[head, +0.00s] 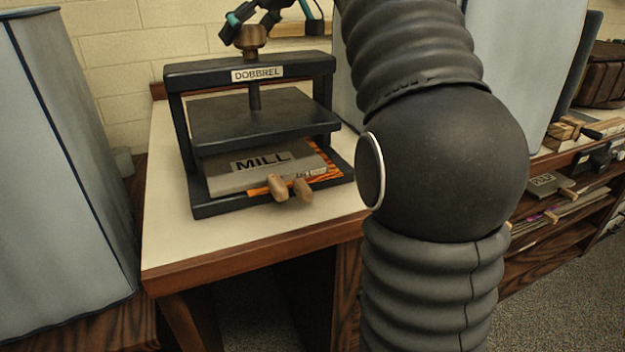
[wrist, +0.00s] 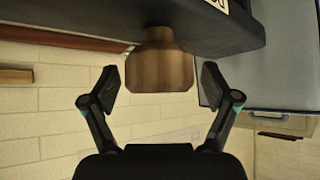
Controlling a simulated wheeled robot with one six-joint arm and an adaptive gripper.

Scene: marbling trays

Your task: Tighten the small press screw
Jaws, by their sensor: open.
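The small press (head: 178,95) is a black frame labelled DOBBREL on a cream-topped table. Its screw has a brown wooden knob (head: 250,37) on top of the frame. In the wrist view the knob (wrist: 160,62) is between my open fingers, with a gap on each side. My gripper (head: 246,18) is above and around the knob in the head view, its fingers partly cut off by the top edge. The dark press plate (head: 250,118) hangs above a grey board marked MILL (head: 225,180), with a visible gap between them.
An orange-patterned sheet (head: 325,177) and two brown wooden pegs (head: 290,188) show at the board's front edge. Pale blue-grey panels (head: 60,150) stand to the left and behind my arm. Shelves (head: 560,215) with boards and papers are at right.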

